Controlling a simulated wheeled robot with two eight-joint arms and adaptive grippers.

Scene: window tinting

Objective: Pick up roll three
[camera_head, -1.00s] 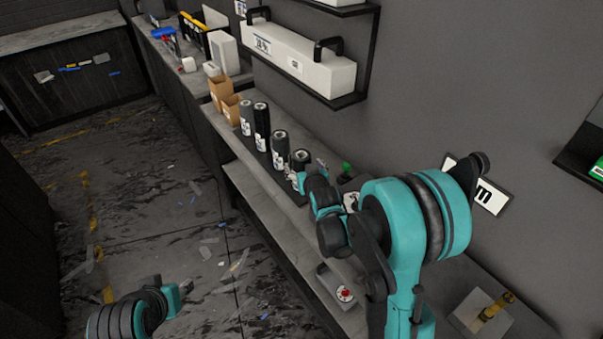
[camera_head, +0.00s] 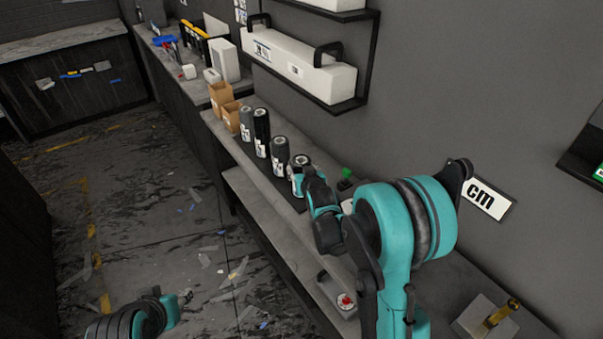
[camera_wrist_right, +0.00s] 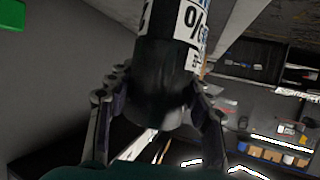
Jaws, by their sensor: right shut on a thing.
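Several dark film rolls with white labels stand upright in a row on the wall-side counter. Going from far to near, they are a grey one (camera_head: 246,124), a black one (camera_head: 262,133), a grey one (camera_head: 280,157) and the nearest roll (camera_head: 299,173). My right gripper (camera_head: 304,186) is at the nearest roll, its fingers mostly hidden by my wrist. In the right wrist view the fingers close on both sides of the dark roll (camera_wrist_right: 163,85), below its white label. I cannot read a roll number. My left gripper (camera_head: 186,297) is low at the left, too small to judge.
Cardboard boxes (camera_head: 231,115) stand beyond the rolls. A wall shelf (camera_head: 350,104) with a long white box (camera_head: 300,65) hangs above them. A small green-topped object (camera_head: 346,175) stands right of the row. A lower ledge (camera_head: 262,215) runs in front.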

